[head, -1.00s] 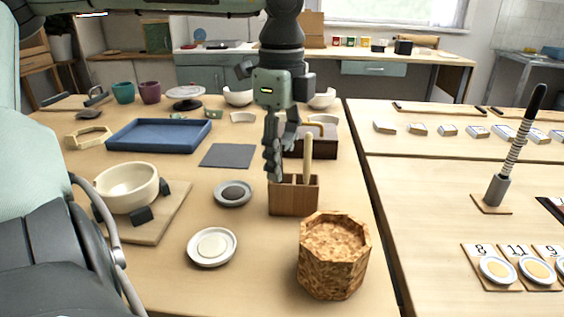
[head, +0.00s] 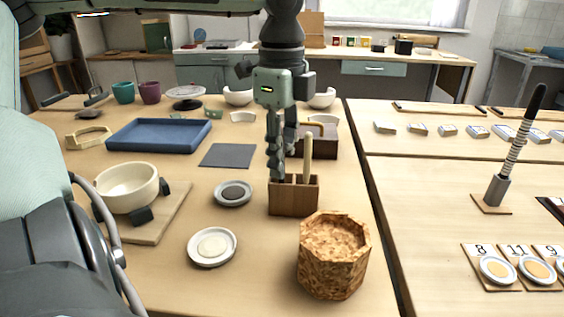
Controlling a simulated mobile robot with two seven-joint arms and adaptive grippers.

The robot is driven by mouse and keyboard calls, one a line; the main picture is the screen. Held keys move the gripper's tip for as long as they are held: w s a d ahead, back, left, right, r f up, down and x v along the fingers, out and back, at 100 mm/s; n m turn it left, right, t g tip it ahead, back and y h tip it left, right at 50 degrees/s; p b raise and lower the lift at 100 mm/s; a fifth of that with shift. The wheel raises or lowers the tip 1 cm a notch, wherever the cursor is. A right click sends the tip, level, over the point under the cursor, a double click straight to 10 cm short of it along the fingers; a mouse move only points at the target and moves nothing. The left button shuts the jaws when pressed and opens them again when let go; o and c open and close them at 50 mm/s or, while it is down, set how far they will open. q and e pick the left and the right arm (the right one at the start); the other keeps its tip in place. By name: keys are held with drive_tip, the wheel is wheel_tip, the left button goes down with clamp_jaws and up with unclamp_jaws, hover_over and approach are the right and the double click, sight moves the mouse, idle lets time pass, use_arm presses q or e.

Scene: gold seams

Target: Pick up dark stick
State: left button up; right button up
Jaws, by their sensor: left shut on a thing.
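A wooden holder (head: 293,200) with compartments stands mid-table, and a pale stick (head: 308,158) stands upright in its right part. My left gripper (head: 276,168) points down over the holder's left part, its fingers shut at the rim. The dark stick is almost wholly hidden by the fingers; I take it to be what they hold. I cannot tell whether its lower end is still in the holder. My right gripper is out of view.
An octagonal cork-like pot (head: 333,262) stands close in front of the holder. Small dishes (head: 212,246) (head: 232,193) lie to its left. A brown box (head: 322,146) stands just behind. A blue tray (head: 158,135) and a cream bowl (head: 127,187) are further left.

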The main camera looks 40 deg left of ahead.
use_arm(q)
wheel_tip(320, 180, up, 18)
drive_tip(key=shift+p, duration=0.3)
drive_tip(key=shift+c, duration=0.4)
idle(0.7)
